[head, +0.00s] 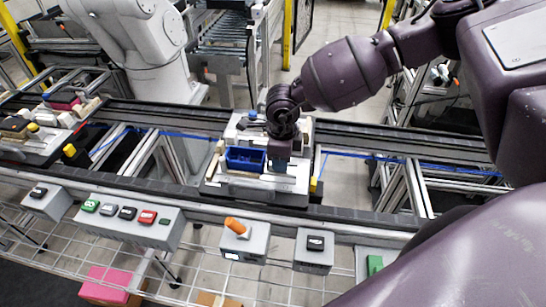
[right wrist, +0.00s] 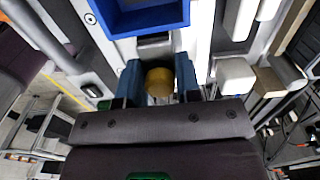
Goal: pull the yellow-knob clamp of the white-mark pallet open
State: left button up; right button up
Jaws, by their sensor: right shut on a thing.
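The pallet (head: 212,188) in the middle of the conveyor carries a blue bin (head: 245,158). My right gripper (head: 279,163) reaches down onto its right part, beside the bin. In the right wrist view the yellow knob (right wrist: 159,83) of the clamp sits between the two blue fingers, and the right gripper is shut on it. The blue bin (right wrist: 150,17) is just beyond the knob. In the head view the gripper hides the knob. I cannot make out the pallet's white mark for certain. My left gripper is not in view.
Another pallet (head: 45,140) with a red part stands at the left of the conveyor (head: 410,146). Along the front rail are a button box (head: 130,222), a box with an orange knob (head: 236,226) and smaller switch boxes. A white robot arm (head: 130,35) stands behind.

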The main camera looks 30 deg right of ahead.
jog(key=shift+s+d, duration=0.45)
jog(key=shift+d, duration=0.15)
jog(key=shift+s, duration=0.1)
jog(key=o, duration=0.7)
jog(key=shift+p, duration=0.3)
jog(key=shift+r+p, duration=1.65)
jog(key=shift+r, duration=0.9)
jog(key=shift+r+p, duration=0.8)
jog(key=shift+r, duration=0.65)
